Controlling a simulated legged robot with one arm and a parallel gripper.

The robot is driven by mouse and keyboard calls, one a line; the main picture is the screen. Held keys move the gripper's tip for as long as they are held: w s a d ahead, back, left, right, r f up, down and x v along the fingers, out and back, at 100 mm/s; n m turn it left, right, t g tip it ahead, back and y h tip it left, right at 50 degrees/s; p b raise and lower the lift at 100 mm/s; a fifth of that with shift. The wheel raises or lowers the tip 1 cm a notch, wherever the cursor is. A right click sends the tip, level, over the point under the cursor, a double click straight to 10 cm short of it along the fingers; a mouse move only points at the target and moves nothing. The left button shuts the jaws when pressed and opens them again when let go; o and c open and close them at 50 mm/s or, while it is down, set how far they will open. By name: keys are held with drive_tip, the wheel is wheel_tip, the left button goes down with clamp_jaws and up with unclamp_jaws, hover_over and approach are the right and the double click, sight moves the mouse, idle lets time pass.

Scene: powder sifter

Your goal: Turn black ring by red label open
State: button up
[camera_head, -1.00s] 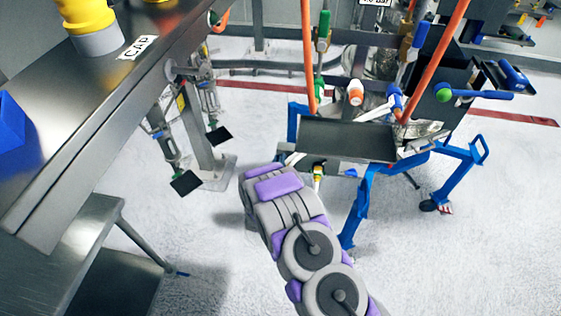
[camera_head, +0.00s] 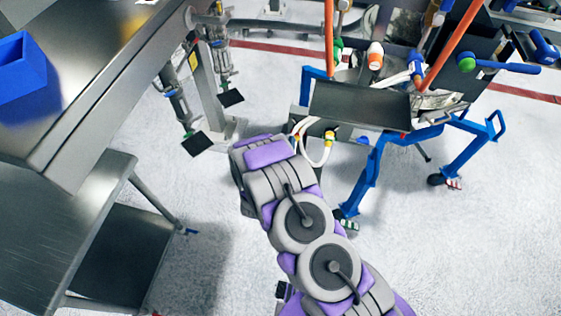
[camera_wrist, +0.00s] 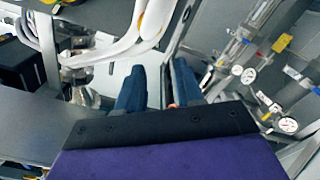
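I cannot make out the black ring or the red label in either view. In the wrist view my gripper (camera_wrist: 160,84) shows two dark blue fingers with a gap between them and nothing clearly held. In the head view my grey and purple arm reaches up toward the blue-legged frame (camera_head: 372,175), and its gripper end is hidden behind the arm. White hoses (camera_head: 318,150) with a yellow and green fitting (camera_head: 329,136) hang under the frame's dark tray (camera_head: 360,104). Thick white hoses (camera_wrist: 122,45) also show left of the fingers in the wrist view.
A steel table (camera_head: 95,70) with a blue bin (camera_head: 20,68) stands at the left, above a lower steel bench (camera_head: 60,215). Orange pipes (camera_head: 455,45) and colored valve handles rise behind the tray. Several gauges (camera_wrist: 288,124) sit at the right in the wrist view. The front floor is clear.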

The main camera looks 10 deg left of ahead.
drive_tip(key=s, duration=0.8)
drive_tip(key=shift+a, duration=0.25)
wheel_tip(320, 180, up, 6)
drive_tip(key=w+a+r+m+g+y+b, duration=0.1)
drive_tip(key=w+a+m+g+y+b, duration=0.15)
drive_tip(key=m+g, duration=0.45)
drive_tip(key=s+d+r+n+g+y, duration=0.2)
drive_tip(key=s+d+r+n+g, duration=0.1)
drive_tip(key=s+d+r+g, duration=0.4)
drive_tip(key=s+d+r+g+h, duration=0.1)
drive_tip(key=s+d+r+g, duration=0.1)
drive_tip(key=s+d, duration=0.4)
drive_tip(key=s+d+r+m+g+h+b, duration=0.1)
drive_tip(key=s+d+r, duration=0.3)
drive_tip(key=s, duration=0.9)
drive_tip(key=s+d+r+g+h+b, duration=0.1)
drive_tip(key=s+d+r, duration=0.3)
drive_tip(key=s+d, duration=0.5)
drive_tip(key=shift+s+d+m+g+h, duration=0.3)
drive_tip(key=shift+d+m+g+h, duration=0.15)
drive_tip(key=shift+g, duration=0.45)
